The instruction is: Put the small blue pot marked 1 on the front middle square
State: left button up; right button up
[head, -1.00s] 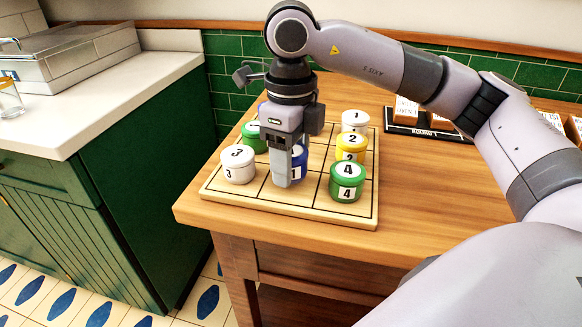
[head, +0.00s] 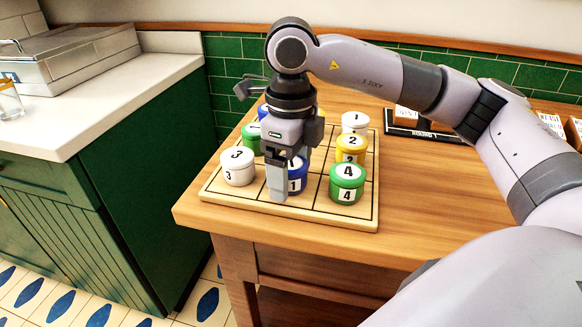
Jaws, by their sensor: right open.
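The blue pot marked 1 (head: 298,177) stands upright on the wooden grid board (head: 360,220), apparently on its front middle square. It is partly hidden behind the fingers of my right gripper (head: 279,190). That gripper is open, pointing down, with its fingers low at the pot's left front side. I cannot tell whether a finger touches the pot. My left gripper is not in view.
On the board, a white pot marked 3 (head: 238,168) stands front left and a green 4 (head: 347,184) front right. Behind are yellow 2 (head: 351,148), white 1 (head: 355,122), a green pot (head: 251,140) and another blue pot (head: 262,111).

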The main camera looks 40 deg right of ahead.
aim_at(291, 163)
notch_tip(291, 163, up, 10)
jog(key=shift+r+p, duration=0.2)
jog(key=shift+p, duration=0.65)
jog(key=shift+r, duration=0.8)
